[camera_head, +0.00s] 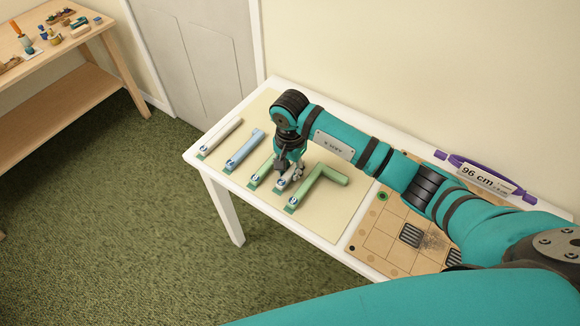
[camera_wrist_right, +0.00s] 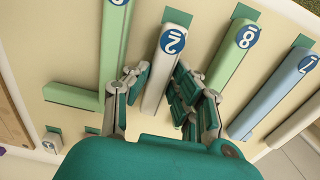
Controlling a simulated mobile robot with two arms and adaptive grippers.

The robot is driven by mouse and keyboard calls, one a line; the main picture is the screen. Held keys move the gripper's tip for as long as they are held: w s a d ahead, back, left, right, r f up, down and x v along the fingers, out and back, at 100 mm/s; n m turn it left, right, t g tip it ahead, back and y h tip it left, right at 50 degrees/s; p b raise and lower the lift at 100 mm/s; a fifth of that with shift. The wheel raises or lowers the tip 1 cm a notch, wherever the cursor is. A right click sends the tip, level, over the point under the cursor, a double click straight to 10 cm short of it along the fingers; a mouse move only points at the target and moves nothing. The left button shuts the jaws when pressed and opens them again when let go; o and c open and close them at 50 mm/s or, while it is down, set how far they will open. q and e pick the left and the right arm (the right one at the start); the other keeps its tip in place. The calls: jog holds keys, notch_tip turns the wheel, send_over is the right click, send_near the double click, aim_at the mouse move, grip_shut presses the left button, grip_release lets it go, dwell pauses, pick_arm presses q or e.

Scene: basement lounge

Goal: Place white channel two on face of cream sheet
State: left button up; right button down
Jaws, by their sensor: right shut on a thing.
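My right gripper (camera_head: 290,172) comes down from above onto the white channel (camera_head: 282,184) with a round blue label. In the right wrist view the white channel (camera_wrist_right: 160,68), marked 2, lies between the two fingers (camera_wrist_right: 160,95), which are shut on it. It lies over or just above the cream sheet (camera_head: 345,215); I cannot tell whether it touches. A green patch shows at its labelled end. My left gripper is not in view.
Beside it are a green L-shaped channel (camera_head: 318,184), a straight green channel (camera_head: 262,171), a blue one (camera_head: 244,150) and a pale one (camera_head: 221,136). A tan board (camera_head: 400,230) and a purple-handled sign (camera_head: 485,178) stand right. A wooden bench (camera_head: 75,97) is far left.

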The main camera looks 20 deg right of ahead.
aim_at(290, 172)
jog(key=shift+f, duration=0.1)
jog(key=shift+f, duration=0.15)
jog(key=c, duration=1.6)
grip_release()
jog(key=shift+b, duration=0.3)
jog(key=o, duration=0.5)
jog(key=shift+r+p, duration=0.25)
jog(key=shift+p, duration=0.05)
jog(key=shift+w+r, duration=0.1)
jog(key=shift+r, duration=0.25)
notch_tip(290, 172, up, 11)
jog(key=shift+r+b, duration=0.1)
jog(key=shift+b, duration=0.95)
